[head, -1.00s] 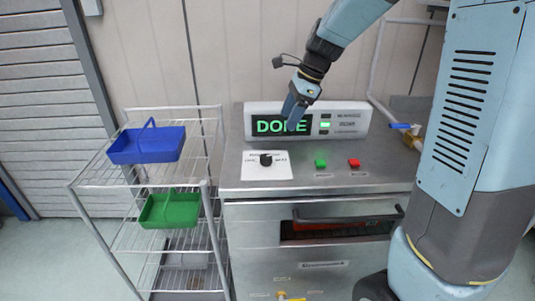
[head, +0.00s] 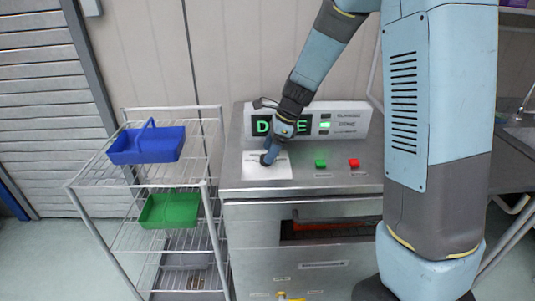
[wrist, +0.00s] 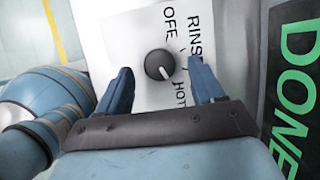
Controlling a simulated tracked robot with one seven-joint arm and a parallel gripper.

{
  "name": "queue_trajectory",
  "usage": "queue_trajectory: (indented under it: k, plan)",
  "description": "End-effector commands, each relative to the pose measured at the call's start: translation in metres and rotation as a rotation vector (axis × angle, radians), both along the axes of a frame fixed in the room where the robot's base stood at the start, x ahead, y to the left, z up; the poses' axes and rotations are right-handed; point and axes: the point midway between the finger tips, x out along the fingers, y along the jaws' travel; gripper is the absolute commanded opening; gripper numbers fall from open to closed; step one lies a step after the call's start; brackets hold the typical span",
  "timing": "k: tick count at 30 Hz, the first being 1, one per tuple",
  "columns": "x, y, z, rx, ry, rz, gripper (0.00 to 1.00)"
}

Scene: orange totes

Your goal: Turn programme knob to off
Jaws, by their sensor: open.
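The programme knob (wrist: 159,64) is a round dark knob on a white label plate (head: 280,172) on top of the steel machine. In the wrist view the plate reads OFF, RINSE and HOT. The knob's pale mark appears to point toward the HOT side. My gripper (head: 267,160) is open over the plate, pointing down. In the wrist view its two blue fingers (wrist: 161,70) stand on either side of the knob, with gaps showing on both sides. I cannot tell how far above the plate the fingertips are.
The display (head: 348,121) reading DONE stands just behind the plate. A green button (head: 321,163) and a red button (head: 354,163) lie to the right. A wire rack (head: 112,182) with a blue basket (head: 147,145) and a green basket (head: 168,211) stands at left.

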Motion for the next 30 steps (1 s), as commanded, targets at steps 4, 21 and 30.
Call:
queue_trajectory:
  k: [4, 21, 30]
  plan:
    - [0.0, 0.005, -0.013, 0.0, 0.002, -0.001, 0.67]
    - [0.0, 0.008, -0.018, 0.0, -0.001, 0.0, 0.52]
    - [0.001, 0.008, -0.018, 0.0, -0.001, 0.001, 0.23]
